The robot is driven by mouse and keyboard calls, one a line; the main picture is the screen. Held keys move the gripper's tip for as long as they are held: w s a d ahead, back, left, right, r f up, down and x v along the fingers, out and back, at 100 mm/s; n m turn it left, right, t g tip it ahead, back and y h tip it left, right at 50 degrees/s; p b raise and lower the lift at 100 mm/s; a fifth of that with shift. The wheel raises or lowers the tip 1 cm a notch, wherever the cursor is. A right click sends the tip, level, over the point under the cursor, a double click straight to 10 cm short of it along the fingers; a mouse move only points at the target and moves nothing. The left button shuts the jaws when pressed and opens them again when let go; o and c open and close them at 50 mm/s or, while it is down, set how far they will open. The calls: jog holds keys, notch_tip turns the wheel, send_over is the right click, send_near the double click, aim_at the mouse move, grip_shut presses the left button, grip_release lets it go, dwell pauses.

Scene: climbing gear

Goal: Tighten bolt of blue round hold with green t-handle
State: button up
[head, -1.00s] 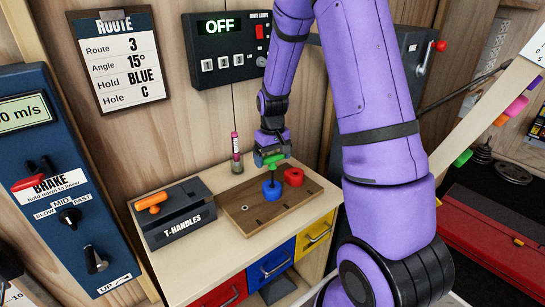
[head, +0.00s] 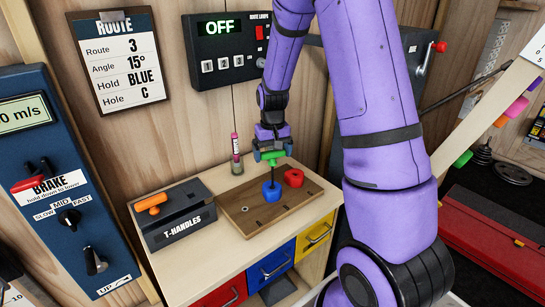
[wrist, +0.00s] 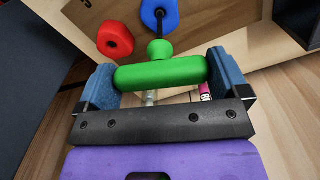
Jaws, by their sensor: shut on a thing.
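My gripper (head: 270,150) is shut on the green T-handle (wrist: 160,74), with a blue jaw pad at each end of its crossbar. The T-handle stands upright in the head view, its thin dark shaft reaching down to the blue round hold (head: 271,191). The blue hold sits on the wooden board (head: 240,222) and also shows at the top of the wrist view (wrist: 160,14). The shaft tip meets the blue hold's middle or is just above it; I cannot tell which. The bolt itself is hidden.
A red hold (head: 293,177) sits on the board just right of the blue one. The T-handles box (head: 180,222) with an orange handle (head: 151,204) stands at left. A pink-capped bottle (head: 236,155) stands behind the board. The board's front left is clear.

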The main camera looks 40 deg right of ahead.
jog(key=shift+r, duration=0.55)
